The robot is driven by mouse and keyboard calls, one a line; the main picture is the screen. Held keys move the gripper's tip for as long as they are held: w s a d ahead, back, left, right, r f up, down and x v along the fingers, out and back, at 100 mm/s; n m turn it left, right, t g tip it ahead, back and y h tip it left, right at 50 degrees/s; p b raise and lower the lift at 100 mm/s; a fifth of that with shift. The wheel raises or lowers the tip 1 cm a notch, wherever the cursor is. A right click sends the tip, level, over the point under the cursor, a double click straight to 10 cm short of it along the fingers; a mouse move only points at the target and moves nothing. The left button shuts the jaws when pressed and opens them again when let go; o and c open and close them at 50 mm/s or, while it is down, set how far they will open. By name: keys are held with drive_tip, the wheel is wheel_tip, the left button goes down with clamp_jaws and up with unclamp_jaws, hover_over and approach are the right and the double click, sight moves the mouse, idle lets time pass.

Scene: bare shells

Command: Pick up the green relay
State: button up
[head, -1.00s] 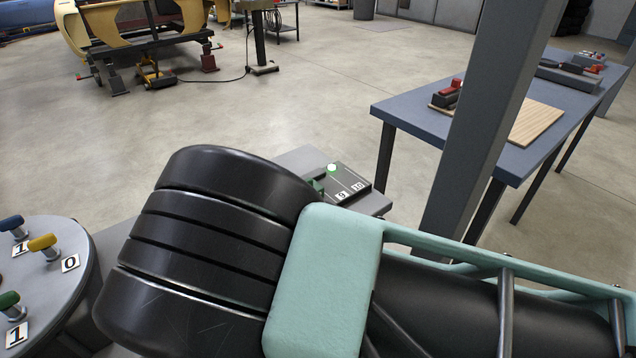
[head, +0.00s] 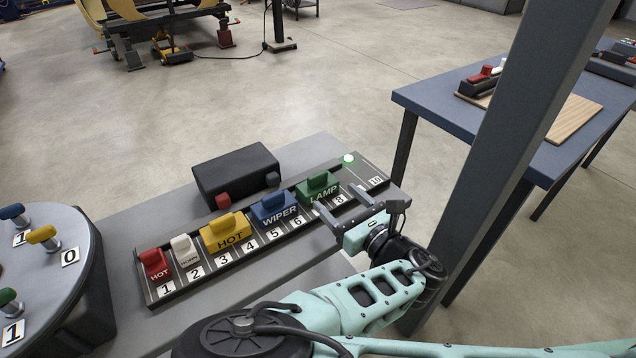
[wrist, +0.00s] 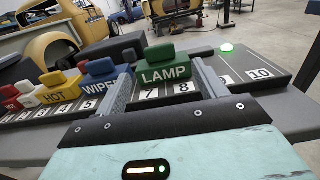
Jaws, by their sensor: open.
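The green relay (head: 318,186), marked LAMP, sits upright in the black numbered rail (head: 222,266), behind numbers 7 and 8. It also shows in the wrist view (wrist: 165,68), where it stands between and beyond my two fingers. My gripper (head: 344,207) is open and empty, just in front of the relay on the near side of the rail. In the wrist view the fingers (wrist: 165,92) lie to the left and right of the relay's lower front. Whether they touch it cannot be told.
Blue WIPER (head: 273,207), yellow HOT (head: 226,233), white (head: 184,249) and red (head: 155,264) relays stand left along the rail. A black box (head: 236,176) is behind it. Slots 9 and 10 look empty beside a lit green lamp (head: 348,159). A grey post (head: 500,150) rises right.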

sight(320, 179)
drive_tip(key=x, duration=0.3)
drive_tip(key=p+x, duration=0.1)
drive_tip(key=x, duration=0.1)
drive_tip(key=r+p+x, duration=0.1)
drive_tip(key=x, duration=0.2)
drive_tip(key=shift+s, duration=0.1)
drive_tip(key=shift+w+a+f, duration=0.1)
drive_tip(key=shift+w+a, duration=0.05)
drive_tip(key=shift+w, duration=0.15)
drive_tip(key=shift+c, duration=0.3)
drive_tip(key=c, duration=1.1)
